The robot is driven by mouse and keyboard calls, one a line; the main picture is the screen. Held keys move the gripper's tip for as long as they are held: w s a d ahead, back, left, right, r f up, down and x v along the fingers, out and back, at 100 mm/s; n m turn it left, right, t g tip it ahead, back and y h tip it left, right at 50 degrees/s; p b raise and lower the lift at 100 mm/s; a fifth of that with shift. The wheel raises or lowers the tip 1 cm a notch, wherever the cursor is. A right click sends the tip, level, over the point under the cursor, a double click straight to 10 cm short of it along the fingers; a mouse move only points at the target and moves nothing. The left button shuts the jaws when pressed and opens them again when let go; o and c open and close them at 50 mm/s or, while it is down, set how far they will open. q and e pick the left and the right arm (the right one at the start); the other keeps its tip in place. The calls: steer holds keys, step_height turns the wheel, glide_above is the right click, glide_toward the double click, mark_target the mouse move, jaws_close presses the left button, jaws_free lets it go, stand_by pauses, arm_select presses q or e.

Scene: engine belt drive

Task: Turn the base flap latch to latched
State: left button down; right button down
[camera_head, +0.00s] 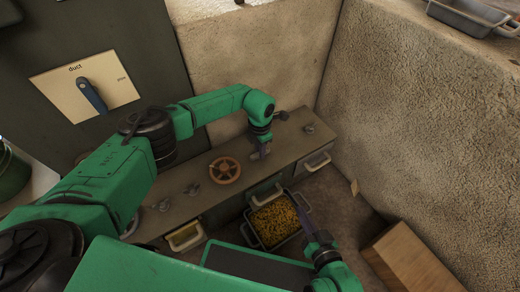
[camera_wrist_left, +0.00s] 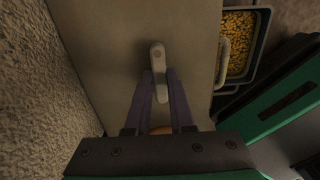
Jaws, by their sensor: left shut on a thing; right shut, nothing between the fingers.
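The latch is a small grey lever handle (camera_wrist_left: 159,75) on the flat top of the base unit (camera_wrist_left: 110,40). In the left wrist view it points roughly toward my gripper, with its rounded end away from it. My left gripper (camera_wrist_left: 162,88) is shut on the lever, one finger on each side. In the head view my left gripper (camera_head: 261,150) is low over the bench top, right of the orange handwheel, and mostly hides the lever. My right gripper (camera_head: 316,240) is shut and empty, beside the tray of yellow pieces. No latch marking is readable.
An orange handwheel (camera_head: 225,170) and several knobs stand on the bench (camera_head: 205,160). A tray (camera_head: 250,226) of yellow pieces sits in front. A duct panel (camera_head: 60,90) with a blue lever (camera_head: 94,97) is at upper left. Rough walls close the right; a wooden box (camera_head: 415,260) is at lower right.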

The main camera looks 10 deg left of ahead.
arm_select(q)
steer(key=c, duration=0.8)
jaws_free()
step_height(320, 180, up, 15)
steer(key=p, duration=0.5)
steer(key=shift+f+p, duration=0.2)
steer(key=shift+p, duration=0.15)
arm_select(e)
step_height(320, 180, up, 7)
steer(key=g, duration=0.1)
steer(key=shift+f+n, duration=0.2)
steer(key=shift+n, duration=0.1)
steer(key=shift+d, duration=0.1)
